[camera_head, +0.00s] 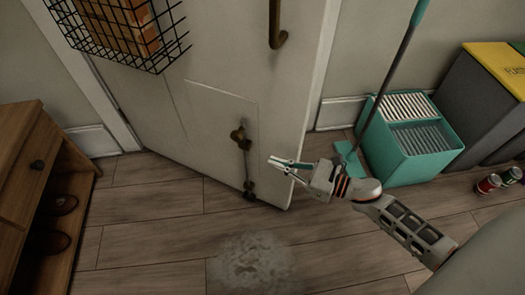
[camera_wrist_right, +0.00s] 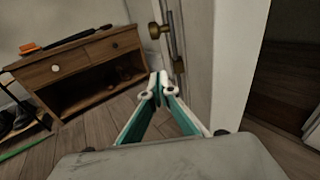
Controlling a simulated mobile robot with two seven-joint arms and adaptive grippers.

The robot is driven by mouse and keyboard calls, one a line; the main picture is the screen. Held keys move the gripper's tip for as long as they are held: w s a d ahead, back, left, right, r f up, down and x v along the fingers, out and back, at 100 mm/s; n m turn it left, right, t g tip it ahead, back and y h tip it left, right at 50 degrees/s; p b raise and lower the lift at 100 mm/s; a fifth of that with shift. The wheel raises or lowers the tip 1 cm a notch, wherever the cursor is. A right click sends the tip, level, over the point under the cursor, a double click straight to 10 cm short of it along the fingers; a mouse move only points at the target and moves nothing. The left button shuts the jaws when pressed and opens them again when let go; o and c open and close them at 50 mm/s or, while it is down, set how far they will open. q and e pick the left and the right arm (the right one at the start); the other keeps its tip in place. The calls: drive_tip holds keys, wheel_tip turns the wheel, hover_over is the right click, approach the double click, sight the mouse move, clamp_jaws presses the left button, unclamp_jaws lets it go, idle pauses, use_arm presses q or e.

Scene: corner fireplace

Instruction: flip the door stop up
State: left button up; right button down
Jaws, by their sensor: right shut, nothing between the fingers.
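The door stop (camera_head: 244,150) is a dark brass bracket with a rod on the lower part of the white door (camera_head: 212,85). Its rod points down, with a dark foot at its lower end near the floor. In the right wrist view, part of the door stop (camera_wrist_right: 177,64) shows beyond the fingers, and its lower end is hidden. My right gripper (camera_head: 271,161) is shut and empty, just to the right of the door stop in the head view and apart from it. It also shows in the right wrist view (camera_wrist_right: 158,82). My left gripper is not in view.
A wooden cabinet (camera_head: 22,165) with shoes stands at left. A wire basket (camera_head: 85,40) hangs on the door. A pale patch (camera_head: 250,262) lies on the otherwise clear floor in front.

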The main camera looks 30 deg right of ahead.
drive_tip(key=shift+v, duration=1.1)
